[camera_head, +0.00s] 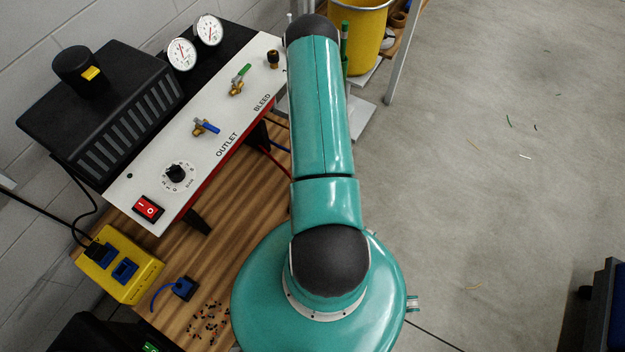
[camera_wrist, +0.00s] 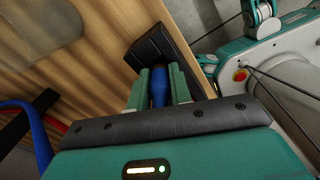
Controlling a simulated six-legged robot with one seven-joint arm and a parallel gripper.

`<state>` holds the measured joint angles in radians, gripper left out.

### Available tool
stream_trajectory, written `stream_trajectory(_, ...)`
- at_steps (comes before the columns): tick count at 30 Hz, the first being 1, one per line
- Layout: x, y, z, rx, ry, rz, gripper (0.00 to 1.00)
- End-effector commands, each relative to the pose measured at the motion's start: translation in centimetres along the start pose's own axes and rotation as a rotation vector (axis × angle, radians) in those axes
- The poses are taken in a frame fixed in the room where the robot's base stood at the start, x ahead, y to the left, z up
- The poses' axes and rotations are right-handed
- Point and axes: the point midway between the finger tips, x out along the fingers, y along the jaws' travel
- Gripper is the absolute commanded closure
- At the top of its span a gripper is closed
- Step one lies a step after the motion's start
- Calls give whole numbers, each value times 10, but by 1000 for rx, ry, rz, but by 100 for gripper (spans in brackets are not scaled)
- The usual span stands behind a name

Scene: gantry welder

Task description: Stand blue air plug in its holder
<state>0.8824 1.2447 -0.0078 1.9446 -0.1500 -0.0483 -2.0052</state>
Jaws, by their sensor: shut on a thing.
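In the wrist view my gripper (camera_wrist: 158,78) has its two green fingers closed on the blue air plug (camera_wrist: 158,92). Only a short blue stretch of the plug shows between the fingers. A black block (camera_wrist: 150,48), which looks like the holder, lies just beyond the fingertips at the edge of the wooden bench. I cannot tell whether the plug touches it or enters it. In the head view my arm hides the gripper, the plug and the block.
The wooden bench (camera_head: 262,165) carries a white control panel (camera_head: 190,150) with gauges and valves. A yellow socket box (camera_head: 128,265) stands at lower left. Blue (camera_wrist: 40,145) and red hoses run at left in the wrist view. A yellow bucket (camera_head: 365,35) stands behind. Open floor lies right.

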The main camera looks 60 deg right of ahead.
Motion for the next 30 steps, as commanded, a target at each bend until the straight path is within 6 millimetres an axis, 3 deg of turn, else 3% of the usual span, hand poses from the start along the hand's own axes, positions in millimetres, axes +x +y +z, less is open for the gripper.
stream_trajectory(4, 2, 0, 0, -1, 0, 0, 100)
stream_trajectory(5, 2, 0, 0, -1, 0, 0, 76)
stream_trajectory(8, 2, 0, 0, -1, 0, 0, 58)
stream_trajectory(20, -5, 1, 0, 0, -1, 2, 58)
stream_trajectory(30, -62, 1, 1, -1, -2, 4, 58)
